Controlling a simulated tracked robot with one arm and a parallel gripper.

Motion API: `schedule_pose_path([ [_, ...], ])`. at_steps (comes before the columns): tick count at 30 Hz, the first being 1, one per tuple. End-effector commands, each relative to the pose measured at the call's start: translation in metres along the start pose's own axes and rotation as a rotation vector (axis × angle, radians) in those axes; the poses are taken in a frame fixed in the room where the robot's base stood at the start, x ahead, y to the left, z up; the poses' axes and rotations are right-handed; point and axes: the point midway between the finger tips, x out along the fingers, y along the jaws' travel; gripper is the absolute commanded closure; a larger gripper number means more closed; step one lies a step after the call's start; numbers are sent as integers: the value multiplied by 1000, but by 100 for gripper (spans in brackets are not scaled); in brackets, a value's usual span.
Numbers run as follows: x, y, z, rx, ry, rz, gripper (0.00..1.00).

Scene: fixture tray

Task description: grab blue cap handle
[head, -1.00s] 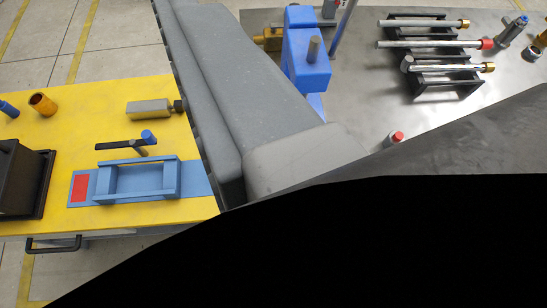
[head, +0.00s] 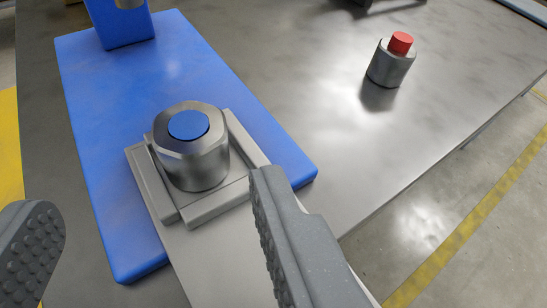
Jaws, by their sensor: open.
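The blue cap handle (head: 189,125) is a flat round blue top on a grey metal cylinder (head: 194,162). The cylinder stands upright in a grey square holder (head: 207,204) on a blue base plate (head: 97,150). My gripper (head: 155,240) is open, with one grey finger at the lower left and the other at the lower middle right. The fingers are apart and nothing is between their tips. In the picture the cap lies above the gap between them; I cannot tell the exact distance.
A grey cylinder with a red cap (head: 390,62) stands upright on the metal table (head: 330,130) at the upper right. A blue upright block (head: 121,25) rises from the far end of the base plate. The table's front edge runs along the right, with floor beyond it.

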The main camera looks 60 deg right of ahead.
Motion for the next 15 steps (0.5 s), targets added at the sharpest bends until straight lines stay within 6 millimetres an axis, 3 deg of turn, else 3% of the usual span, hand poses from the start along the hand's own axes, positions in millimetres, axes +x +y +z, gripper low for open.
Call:
schedule_pose_path([
  [15,72,0,1,0,0,0,43],
])
